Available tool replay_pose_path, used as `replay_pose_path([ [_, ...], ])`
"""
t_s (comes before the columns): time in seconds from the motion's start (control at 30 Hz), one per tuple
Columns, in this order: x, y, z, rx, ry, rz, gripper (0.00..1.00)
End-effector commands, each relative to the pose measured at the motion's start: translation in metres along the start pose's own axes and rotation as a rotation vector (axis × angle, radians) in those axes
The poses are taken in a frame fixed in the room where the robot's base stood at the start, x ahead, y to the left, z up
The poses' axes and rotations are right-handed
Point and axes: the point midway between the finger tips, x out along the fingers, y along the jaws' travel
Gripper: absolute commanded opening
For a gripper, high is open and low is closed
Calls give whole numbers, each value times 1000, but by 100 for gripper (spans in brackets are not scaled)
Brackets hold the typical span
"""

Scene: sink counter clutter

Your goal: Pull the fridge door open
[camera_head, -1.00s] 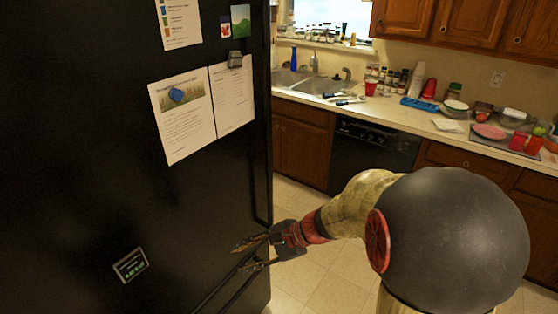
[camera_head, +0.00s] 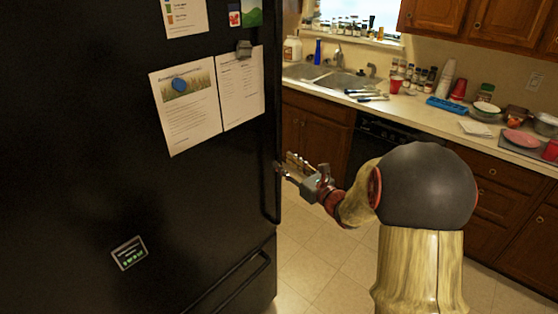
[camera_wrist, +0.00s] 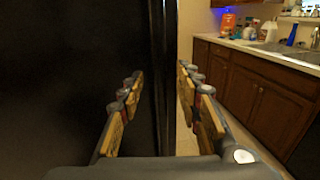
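The black fridge door (camera_head: 110,210) fills the left of the head view and looks closed. Its vertical handle (camera_head: 268,190) runs along the right edge. In the wrist view a dark upright bar at the door edge, which looks like the handle (camera_wrist: 159,45), lies between my fingers. My gripper (camera_head: 284,164) is beside the handle in the head view, fingers pointing left toward it. The wrist view shows my gripper (camera_wrist: 161,78) open, a finger on each side of the bar, with visible gaps. I cannot tell how deep the bar sits between them.
A lower drawer handle (camera_head: 232,285) juts from the fridge below. The cluttered counter (camera_head: 420,110) with the sink (camera_head: 340,80) stands behind my arm. The tiled floor (camera_head: 325,265) right of the fridge is clear.

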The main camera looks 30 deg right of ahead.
Motion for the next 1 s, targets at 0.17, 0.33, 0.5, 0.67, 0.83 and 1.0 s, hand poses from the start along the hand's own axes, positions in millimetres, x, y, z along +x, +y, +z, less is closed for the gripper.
replay_pose_path([
  [0.17, 26, 1, -2, 0, 1, 3, 34],
  [0.33, 39, 1, -1, -1, 1, 3, 34],
  [0.5, 42, 1, 0, -1, 1, 1, 34],
  [0.67, 42, 1, 0, -1, 1, 1, 33],
  [0.83, 42, 1, 0, -1, 1, 1, 23],
  [1.0, 42, 1, 0, -1, 1, 1, 14],
])
